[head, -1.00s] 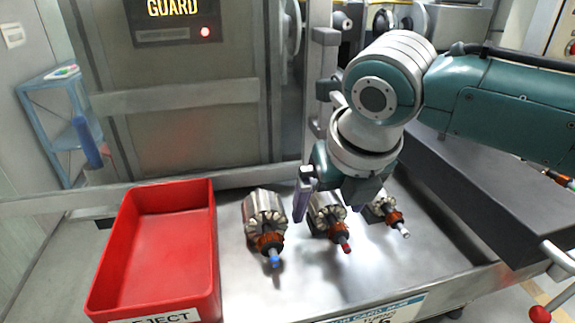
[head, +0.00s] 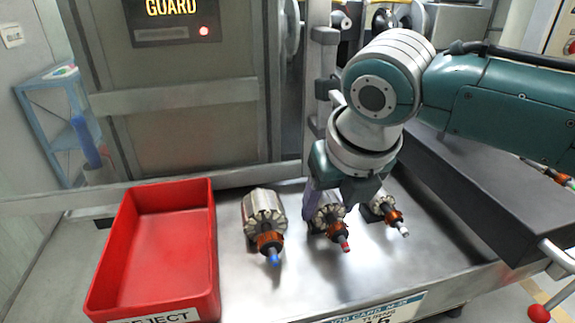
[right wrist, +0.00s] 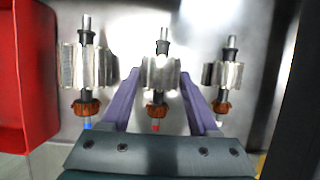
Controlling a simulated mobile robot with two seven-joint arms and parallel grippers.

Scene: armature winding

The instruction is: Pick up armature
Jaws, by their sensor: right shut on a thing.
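Three armatures with metal cores and copper windings lie in a row on the metal tray. The blue-tipped armature (head: 264,212) is at the left, also in the right wrist view (right wrist: 86,66). The red-tipped armature (head: 331,226) is in the middle, and the white-tipped one (head: 390,213) is at the right. My right gripper (head: 329,207) is lowered over the middle armature. In the right wrist view its purple fingers (right wrist: 161,75) are shut on the sides of the red-tipped armature's core (right wrist: 160,84). My left gripper is not in view.
A red reject bin (head: 150,307) stands left of the armatures. A dark raised block (head: 450,185) lies to the right. A guard panel (head: 190,110) and a rail stand behind. The tray's front strip (head: 290,290) is clear.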

